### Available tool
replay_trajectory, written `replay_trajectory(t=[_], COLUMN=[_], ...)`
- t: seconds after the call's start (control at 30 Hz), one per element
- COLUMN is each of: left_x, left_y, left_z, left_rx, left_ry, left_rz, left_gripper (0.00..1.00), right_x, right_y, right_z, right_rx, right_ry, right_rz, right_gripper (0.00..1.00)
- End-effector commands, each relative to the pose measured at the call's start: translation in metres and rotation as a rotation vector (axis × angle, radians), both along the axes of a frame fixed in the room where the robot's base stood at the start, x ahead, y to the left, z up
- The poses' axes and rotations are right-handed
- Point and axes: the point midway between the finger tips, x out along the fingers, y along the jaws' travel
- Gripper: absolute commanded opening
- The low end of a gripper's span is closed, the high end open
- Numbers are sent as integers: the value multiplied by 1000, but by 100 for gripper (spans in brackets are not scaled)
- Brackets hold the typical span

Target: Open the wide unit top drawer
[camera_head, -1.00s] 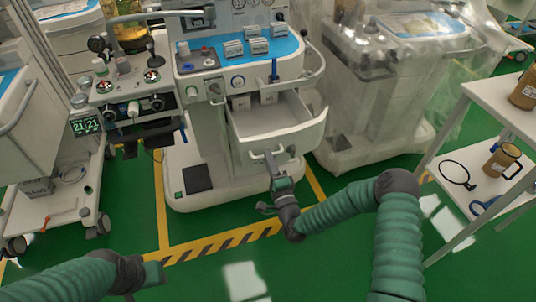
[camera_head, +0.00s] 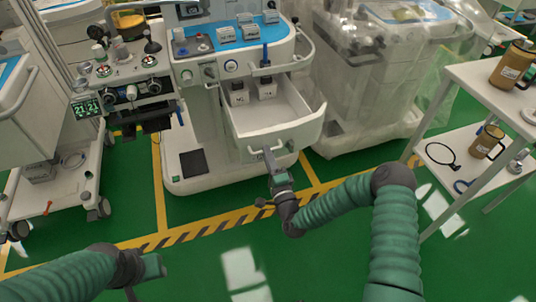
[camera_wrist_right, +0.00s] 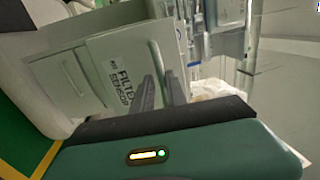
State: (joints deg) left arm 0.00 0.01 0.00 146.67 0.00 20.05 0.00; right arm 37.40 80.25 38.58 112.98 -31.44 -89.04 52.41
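The wide unit's top drawer (camera_head: 278,139) is white and stands pulled well out below the blue-topped counter, with its inside showing. Small white-labelled bottles (camera_head: 267,88) stand at its back. My right gripper (camera_head: 269,157) is at the handle (camera_head: 288,147) on the drawer front. In the right wrist view its two dark fingers (camera_wrist_right: 160,88) are close together in front of a white panel with a "FILTER SENSOR" label (camera_wrist_right: 122,80); the grasped part of the handle is hidden there. My left gripper (camera_head: 135,285) hangs low at the left, away from the unit, its fingers unclear.
A plastic-covered machine (camera_head: 365,85) stands right of the drawer. A white shelf table (camera_head: 490,90) with brown mugs is at the far right. A white cart (camera_head: 50,200) is at the left. The green floor (camera_head: 330,265) in front is clear.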

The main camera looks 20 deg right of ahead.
Motion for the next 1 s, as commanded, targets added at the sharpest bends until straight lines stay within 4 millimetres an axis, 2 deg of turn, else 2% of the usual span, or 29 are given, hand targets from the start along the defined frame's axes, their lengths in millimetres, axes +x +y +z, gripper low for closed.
replay_trajectory(t=[0.03,0.1,0.47,0.57,1.0], left_x=[0,0,0,0,0], left_y=[0,0,0,0,0], left_z=[-1,0,2,6,25], left_rx=[0,0,0,0,0], left_ry=[0,0,0,0,0], left_rz=[0,0,0,0,0], left_gripper=[36,36,36,36,36], right_x=[0,0,-5,-20,-139], right_y=[1,0,-1,-1,-5], right_z=[-1,-1,2,-1,-25], right_rx=[1,1,0,1,3], right_ry=[2,0,-5,-3,0], right_rz=[1,1,-1,-1,-1], right_gripper=[22,32,32,32,32])
